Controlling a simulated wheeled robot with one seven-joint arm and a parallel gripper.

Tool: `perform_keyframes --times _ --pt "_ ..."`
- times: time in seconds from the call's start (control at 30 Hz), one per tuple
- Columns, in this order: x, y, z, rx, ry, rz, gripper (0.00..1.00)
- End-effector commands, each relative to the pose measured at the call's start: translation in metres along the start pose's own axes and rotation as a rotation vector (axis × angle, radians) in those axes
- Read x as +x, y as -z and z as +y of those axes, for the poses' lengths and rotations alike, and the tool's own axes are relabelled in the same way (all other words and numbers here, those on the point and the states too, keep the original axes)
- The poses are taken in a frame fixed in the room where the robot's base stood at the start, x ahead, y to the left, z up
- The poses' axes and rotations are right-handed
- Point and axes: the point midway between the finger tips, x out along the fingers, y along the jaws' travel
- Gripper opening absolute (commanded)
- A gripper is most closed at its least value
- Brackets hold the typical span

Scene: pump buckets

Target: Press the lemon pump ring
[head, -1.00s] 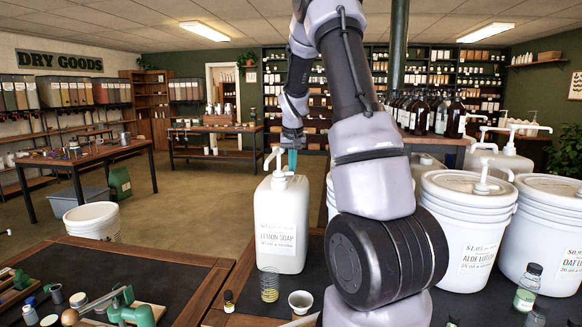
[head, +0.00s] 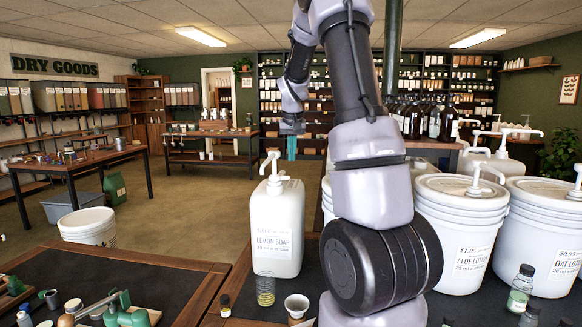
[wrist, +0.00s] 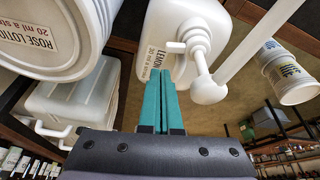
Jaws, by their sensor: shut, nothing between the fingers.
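The white lemon soap jug (head: 277,228) stands on the dark counter, with a white pump (head: 272,170) upright on its top. The wrist view shows the jug's top (wrist: 206,22) with a lemon label, and the pump head (wrist: 207,89) to the right of my fingers. My gripper (head: 291,158) is shut and empty, its teal fingers pointing down beyond and right of the pump, with a gap between in the picture. The shut fingers also show in the wrist view (wrist: 164,74). I cannot make out a separate ring on the pump.
A clear container (head: 265,291) and a small cup (head: 296,305) sit before the jug. Aloe lotion (head: 460,240) and oat lotion (head: 545,235) buckets with pumps stand at right. In the wrist view, a rose lotion bucket (wrist: 70,25) is at upper left.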

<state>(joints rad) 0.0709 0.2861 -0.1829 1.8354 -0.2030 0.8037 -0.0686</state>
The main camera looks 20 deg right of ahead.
Motion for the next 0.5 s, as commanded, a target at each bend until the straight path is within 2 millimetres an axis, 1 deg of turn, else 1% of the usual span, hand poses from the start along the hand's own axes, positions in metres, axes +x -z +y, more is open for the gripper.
perform_keyframes --times 0.03,0.1,0.2,0.3,0.5 --pt "-0.009 0.002 0.0 0.0 0.001 0.003 0.0" --pt "-0.018 0.003 0.001 -0.001 0.0 0.003 0.0" --pt "-0.027 0.003 0.001 0.0 0.0 0.001 0.0" --pt "-0.031 0.003 0.001 0.0 0.0 0.0 0.0" --pt "-0.031 0.003 0.001 0.0 0.0 -0.001 0.0"
